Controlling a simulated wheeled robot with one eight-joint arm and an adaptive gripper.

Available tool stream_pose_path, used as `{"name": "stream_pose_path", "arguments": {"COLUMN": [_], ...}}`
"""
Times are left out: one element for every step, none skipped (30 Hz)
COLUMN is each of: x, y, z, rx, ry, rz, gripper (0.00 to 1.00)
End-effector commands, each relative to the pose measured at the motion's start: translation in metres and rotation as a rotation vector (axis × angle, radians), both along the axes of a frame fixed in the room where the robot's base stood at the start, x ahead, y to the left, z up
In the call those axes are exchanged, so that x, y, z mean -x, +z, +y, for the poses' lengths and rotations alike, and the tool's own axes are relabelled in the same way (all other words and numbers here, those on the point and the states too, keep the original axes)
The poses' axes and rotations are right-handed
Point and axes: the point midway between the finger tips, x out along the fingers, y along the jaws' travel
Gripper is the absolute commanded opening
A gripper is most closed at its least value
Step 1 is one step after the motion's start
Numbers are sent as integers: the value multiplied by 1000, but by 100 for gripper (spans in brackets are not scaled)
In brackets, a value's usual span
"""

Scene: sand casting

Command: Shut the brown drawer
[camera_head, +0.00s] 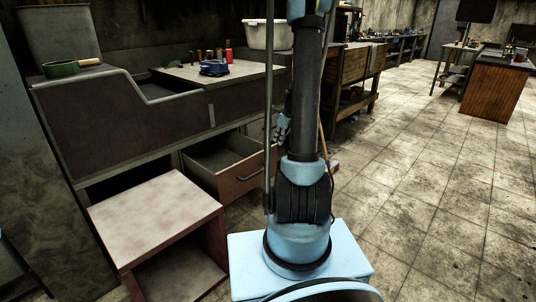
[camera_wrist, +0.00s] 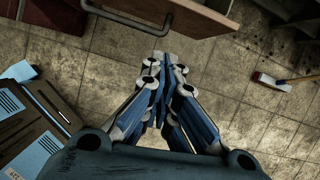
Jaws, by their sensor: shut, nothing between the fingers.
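The brown drawer (camera_head: 243,177) sticks out of the grey workbench in the head view, and its empty-looking inside shows from above. Its front is a brown panel with a dark bar handle. In the wrist view, the drawer front (camera_wrist: 205,14) and the handle (camera_wrist: 150,28) are at the top edge. My gripper (camera_wrist: 161,58) is shut and empty, with its fingertips just below the drawer front in that picture. I cannot tell whether they touch it. In the head view my arm covers the drawer's right end.
A low open-fronted pinkish cabinet (camera_head: 155,215) stands left of the drawer. The workbench (camera_head: 130,118) carries small tools and a green pan (camera_head: 70,67). A red-and-white tool head (camera_wrist: 270,82) with a wooden handle lies on the floor. Tiled floor (camera_head: 430,190) is clear at right.

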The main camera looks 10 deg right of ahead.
Motion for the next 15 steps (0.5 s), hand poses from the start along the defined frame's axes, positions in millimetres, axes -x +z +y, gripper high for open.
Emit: {"name": "stream_pose_path", "arguments": {"x": [-6, -8, -11, -13, -14, -15, -15, -16, -17, -18, -18, -19, -20, -21, -22], "y": [-6, -9, -12, -14, -15, -17, -18, -19, -21, -22, -24, -27, -29, -31, -36], "z": [-3, -4, -6, -6, -7, -8, -8, -8, -8, -8, -7, -7, -6, -5, -4], "rx": [-13, -21, -29, -34, -38, -42, -44, -45, -47, -47, -47, -47, -47, -47, -46], "ry": [-32, -51, -71, -84, -93, -103, -109, -113, -115, -116, -116, -115, -115, -115, -114], "rz": [4, 8, 11, 12, 14, 16, 17, 18, 18, 18, 18, 18, 18, 18, 18], "gripper": [0, 0, 0, 0, 0, 0, 0, 0, 0, 0, 0, 0, 0, 0, 0]}}
